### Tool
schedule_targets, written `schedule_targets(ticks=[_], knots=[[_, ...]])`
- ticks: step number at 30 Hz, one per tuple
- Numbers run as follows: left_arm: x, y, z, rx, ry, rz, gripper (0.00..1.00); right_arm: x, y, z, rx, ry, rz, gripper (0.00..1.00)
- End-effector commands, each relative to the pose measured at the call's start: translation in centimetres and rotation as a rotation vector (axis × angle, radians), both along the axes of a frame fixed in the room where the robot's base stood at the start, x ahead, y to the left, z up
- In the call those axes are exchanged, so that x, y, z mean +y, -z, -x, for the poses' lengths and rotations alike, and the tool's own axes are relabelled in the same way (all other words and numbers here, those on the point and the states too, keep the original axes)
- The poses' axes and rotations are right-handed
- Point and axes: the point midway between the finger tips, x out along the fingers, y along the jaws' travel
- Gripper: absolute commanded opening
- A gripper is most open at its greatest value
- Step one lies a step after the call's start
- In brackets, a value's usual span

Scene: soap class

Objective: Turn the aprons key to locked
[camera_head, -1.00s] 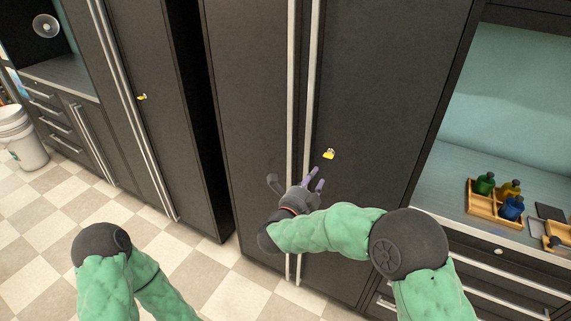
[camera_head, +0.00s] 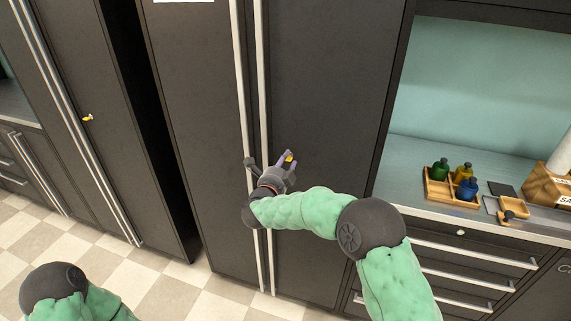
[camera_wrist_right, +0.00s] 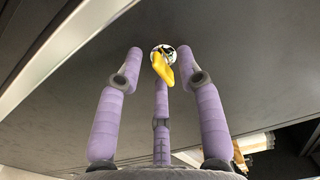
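A small yellow key (camera_head: 290,158) sits in a lock on the right door of the tall dark cabinet (camera_head: 330,80). In the right wrist view the key (camera_wrist_right: 164,71) hangs from a round silver lock (camera_wrist_right: 166,51), its yellow head tilted down and right. My right gripper (camera_head: 282,168) is at the door with its purple fingers spread around the key. In the right wrist view the gripper (camera_wrist_right: 159,66) has two fingers at the sides and one below; none visibly clamps the key. No readable aprons label shows. Of my left arm only links show; its gripper is out of view.
Long vertical handles (camera_head: 262,110) run just left of the key, close to my right gripper. Another yellow key (camera_head: 88,118) sits on the left cabinet. A counter at right holds a wooden tray (camera_head: 440,196) of coloured bottles. Checkered floor is open at lower left.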

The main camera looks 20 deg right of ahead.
Motion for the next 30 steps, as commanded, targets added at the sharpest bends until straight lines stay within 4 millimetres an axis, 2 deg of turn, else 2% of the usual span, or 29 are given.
schedule_targets(ticks=[5, 6, 9, 10, 22, 30], knots=[[0.0, 0.0, 0.0, 0.0, 0.0, 0.0, 0.4, 0.0, 0.0, 0.0, 0.0, 0.0, 0.0, 0.37], [0.0, 0.0, 0.0, 0.0, 0.0, 0.0, 0.4, 0.0, 0.0, 0.0, 0.0, 0.0, 0.0, 0.34], [0.0, 0.0, 0.0, 0.0, 0.0, 0.0, 0.4, 0.0, 0.0, 0.0, 0.0, 0.0, 0.0, 0.06], [0.0, 0.0, 0.0, 0.0, 0.0, 0.0, 0.4, 0.0, 0.0, 0.0, 0.0, 0.0, 0.0, 0.0], [0.0, -0.3, 0.0, 0.0, 0.0, 0.0, 0.4, 0.0, 0.0, 0.0, 0.014, 0.0, 0.019, 0.0], [0.0, -1.7, 0.0, 0.0, 0.0, 0.0, 0.4, 0.0, -0.2, 0.1, 0.089, 0.001, 0.128, 0.0]])
